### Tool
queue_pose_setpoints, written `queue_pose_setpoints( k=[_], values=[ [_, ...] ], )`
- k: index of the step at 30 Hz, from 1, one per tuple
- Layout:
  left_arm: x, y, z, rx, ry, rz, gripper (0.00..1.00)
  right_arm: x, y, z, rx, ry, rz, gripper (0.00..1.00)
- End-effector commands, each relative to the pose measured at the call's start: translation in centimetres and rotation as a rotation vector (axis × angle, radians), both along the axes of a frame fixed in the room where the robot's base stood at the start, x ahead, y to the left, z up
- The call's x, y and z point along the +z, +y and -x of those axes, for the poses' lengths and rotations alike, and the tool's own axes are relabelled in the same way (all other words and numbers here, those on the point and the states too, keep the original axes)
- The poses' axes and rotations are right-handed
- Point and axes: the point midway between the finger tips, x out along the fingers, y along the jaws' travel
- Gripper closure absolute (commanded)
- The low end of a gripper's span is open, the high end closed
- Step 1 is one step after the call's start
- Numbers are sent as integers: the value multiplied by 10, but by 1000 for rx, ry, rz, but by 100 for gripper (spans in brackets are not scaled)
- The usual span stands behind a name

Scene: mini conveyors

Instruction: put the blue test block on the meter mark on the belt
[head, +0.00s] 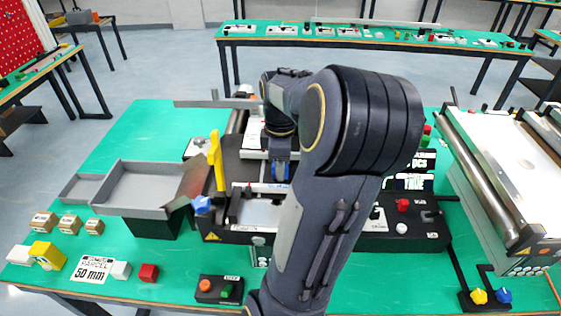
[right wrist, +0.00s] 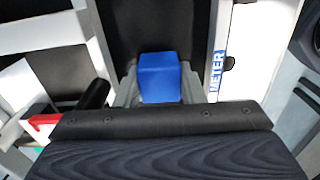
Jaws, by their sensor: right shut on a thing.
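The blue test block (right wrist: 160,77) sits between the fingers of my right gripper (right wrist: 158,88) in the right wrist view. The gripper is shut on it. The block is over or on the dark belt (right wrist: 150,22); I cannot tell whether it touches. A white strip with blue METER lettering (right wrist: 217,75) runs along the belt's right side in that view. In the head view the blue block (head: 280,172) shows as a small patch below my right wrist, above the small conveyor. My right arm hides much of that conveyor. My left gripper is not in view.
A grey tray (head: 150,166) stands left of the conveyor, with a yellow post (head: 216,160) beside it. A larger roller conveyor (head: 500,185) stands at right.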

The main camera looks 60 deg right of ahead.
Motion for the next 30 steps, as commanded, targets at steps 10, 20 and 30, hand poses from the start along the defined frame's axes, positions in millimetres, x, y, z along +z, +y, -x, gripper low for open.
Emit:
queue_pose_setpoints(
  k=[10, 20, 30],
  values=[
    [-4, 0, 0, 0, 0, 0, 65, -5, 0, 0, 1, -1, 1, 87],
    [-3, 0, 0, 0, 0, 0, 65, -3, 0, 0, 1, 0, 1, 42],
    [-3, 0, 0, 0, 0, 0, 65, 20, -1, -1, 2, -5, 6, 42]
  ],
)
